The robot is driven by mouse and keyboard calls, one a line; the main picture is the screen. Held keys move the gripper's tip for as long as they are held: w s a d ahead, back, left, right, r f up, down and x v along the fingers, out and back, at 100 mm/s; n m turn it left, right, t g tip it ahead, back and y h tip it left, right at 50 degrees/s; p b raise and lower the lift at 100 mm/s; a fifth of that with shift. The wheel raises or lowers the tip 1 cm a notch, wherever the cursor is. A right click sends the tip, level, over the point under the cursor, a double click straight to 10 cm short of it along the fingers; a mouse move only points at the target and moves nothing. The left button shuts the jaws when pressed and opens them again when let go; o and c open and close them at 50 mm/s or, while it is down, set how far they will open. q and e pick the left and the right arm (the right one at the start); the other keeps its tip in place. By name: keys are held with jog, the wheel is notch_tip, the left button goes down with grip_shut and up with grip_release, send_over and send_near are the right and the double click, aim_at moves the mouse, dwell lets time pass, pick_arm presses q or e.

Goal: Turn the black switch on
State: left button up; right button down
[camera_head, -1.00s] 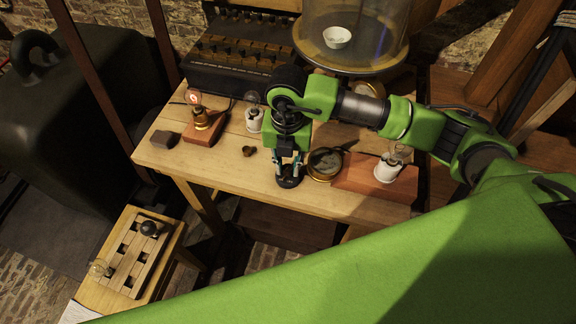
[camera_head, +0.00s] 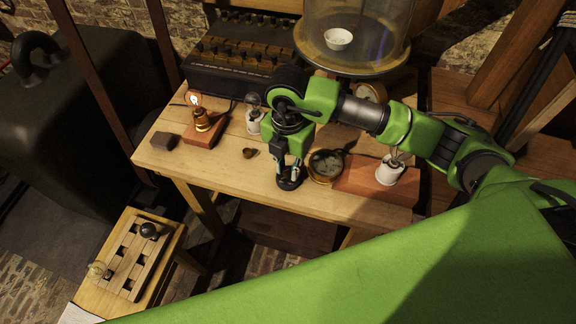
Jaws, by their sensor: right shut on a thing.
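The small round black switch (camera_head: 287,184) stands near the front edge of the wooden table, in the middle of the head view. My right gripper (camera_head: 293,171) points down over it from above, shut on its upper part. The fingers and my wrist hide much of the switch, so its lever position is not clear. My left gripper is not in view.
A bulb on a red-brown block (camera_head: 195,99) glows at the left. A brass compass (camera_head: 326,166) sits close right of the switch, then a white bulb socket (camera_head: 389,172) on a red-brown slab. A glass bell jar (camera_head: 357,40) and a knobbed box (camera_head: 238,58) stand behind.

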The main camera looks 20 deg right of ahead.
aim_at(288, 170)
jog(key=shift+w, duration=0.1)
jog(key=c, duration=1.8)
grip_release()
notch_tip(288, 170, up, 12)
jog(key=shift+r, duration=0.1)
